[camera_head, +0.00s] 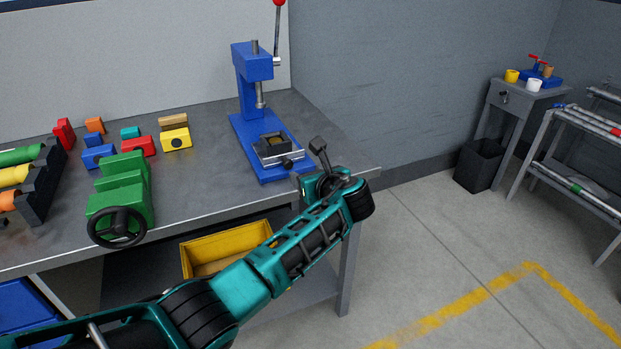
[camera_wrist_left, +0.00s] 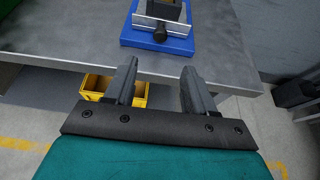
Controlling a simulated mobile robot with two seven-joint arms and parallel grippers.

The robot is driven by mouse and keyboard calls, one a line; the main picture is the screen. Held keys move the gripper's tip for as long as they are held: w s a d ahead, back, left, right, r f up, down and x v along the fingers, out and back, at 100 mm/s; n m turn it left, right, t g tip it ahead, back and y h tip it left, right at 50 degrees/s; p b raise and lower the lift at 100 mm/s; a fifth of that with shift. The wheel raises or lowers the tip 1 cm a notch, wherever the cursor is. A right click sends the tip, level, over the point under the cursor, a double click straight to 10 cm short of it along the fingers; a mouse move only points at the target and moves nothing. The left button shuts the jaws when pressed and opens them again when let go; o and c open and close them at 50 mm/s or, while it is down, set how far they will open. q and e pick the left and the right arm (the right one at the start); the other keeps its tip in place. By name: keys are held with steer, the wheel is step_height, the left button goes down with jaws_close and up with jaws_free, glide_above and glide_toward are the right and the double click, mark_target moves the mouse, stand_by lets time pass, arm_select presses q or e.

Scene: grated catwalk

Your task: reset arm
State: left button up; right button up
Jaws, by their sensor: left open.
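My left arm is teal and black and reaches in from the lower left in the head view. My left gripper (camera_head: 318,158) is at the front right edge of the grey workbench (camera_head: 205,198), just in front of the blue press (camera_head: 252,66). In the left wrist view my left gripper (camera_wrist_left: 155,90) shows two grey fingers spread apart with nothing between them. The press base (camera_wrist_left: 157,42) lies beyond the fingertips on the bench top. My right gripper is not in either view.
A green vice (camera_head: 122,198) with a black handwheel and several coloured blocks (camera_head: 137,146) stand on the bench. A yellow bin (camera_head: 213,253) sits on the lower shelf. A small table (camera_head: 517,97) and a black bin (camera_head: 478,165) stand at the right. The floor between is clear.

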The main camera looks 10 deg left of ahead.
arm_select(q)
steer(key=s+f+n+g+h, duration=0.2)
steer(key=s+f+n+h, duration=0.4)
steer(key=s+f+n, duration=0.7)
steer(key=s+a+f+n+t+h, duration=0.1)
steer(key=s+a+f+n, duration=0.1)
steer(key=s+n, duration=0.4)
steer(key=s+a+f+n+h, duration=0.2)
steer(key=s+n, duration=0.5)
steer(key=s, duration=0.7)
steer(key=shift+s+a+f+n+t+h, duration=0.35)
steer(key=shift+a+f+t, duration=0.1)
steer(key=shift+a, duration=0.75)
steer(key=shift+c, duration=0.8)
steer(key=shift+a, duration=0.15)
steer(key=shift+c, duration=0.3)
